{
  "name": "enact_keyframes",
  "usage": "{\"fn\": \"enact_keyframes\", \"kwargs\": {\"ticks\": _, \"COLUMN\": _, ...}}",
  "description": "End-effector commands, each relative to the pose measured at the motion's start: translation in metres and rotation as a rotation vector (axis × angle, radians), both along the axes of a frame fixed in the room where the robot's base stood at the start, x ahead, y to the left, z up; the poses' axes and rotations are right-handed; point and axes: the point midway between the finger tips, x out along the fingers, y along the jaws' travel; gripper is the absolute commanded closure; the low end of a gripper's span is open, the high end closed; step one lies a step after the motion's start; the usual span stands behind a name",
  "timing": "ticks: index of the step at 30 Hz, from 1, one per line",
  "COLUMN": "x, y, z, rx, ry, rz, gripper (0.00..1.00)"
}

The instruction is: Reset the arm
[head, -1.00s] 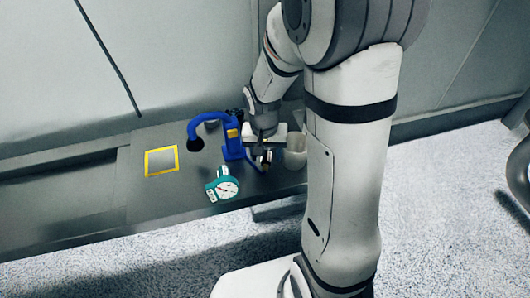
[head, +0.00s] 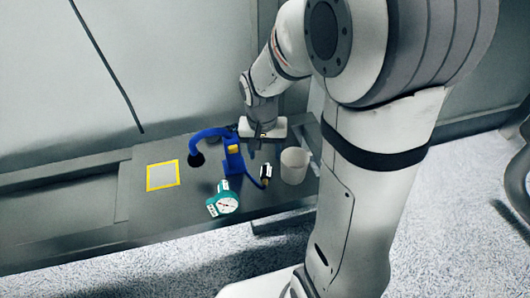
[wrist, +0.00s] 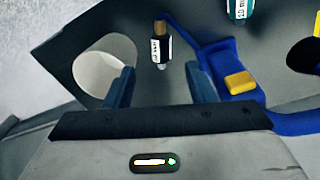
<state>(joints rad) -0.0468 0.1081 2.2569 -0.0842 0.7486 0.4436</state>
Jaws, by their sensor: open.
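My gripper (head: 258,140) is above the back of the dark table, behind the white cup and beside the blue stand. In the wrist view my gripper (wrist: 160,85) is open, with its two blue-grey fingers apart and nothing between them.
A blue stand (head: 232,158) with a curved arm is close left of my gripper. A white cup (head: 294,166) stands to the right. A yellow-framed grey square (head: 163,175) is at the left.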

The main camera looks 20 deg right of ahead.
Motion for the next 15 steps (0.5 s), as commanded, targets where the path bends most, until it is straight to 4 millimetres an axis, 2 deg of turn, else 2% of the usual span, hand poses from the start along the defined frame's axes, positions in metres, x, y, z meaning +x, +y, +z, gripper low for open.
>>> {"fn": "enact_keyframes", "kwargs": {"ticks": 12, "x": 0.000, "y": 0.000, "z": 0.000, "rx": 0.000, "ry": 0.000, "rz": 0.001, "gripper": 0.50}}
{"fn": "enact_keyframes", "kwargs": {"ticks": 15, "x": -0.003, "y": 0.000, "z": 0.010, "rx": 0.001, "ry": -0.006, "rz": 0.009, "gripper": 0.50}}
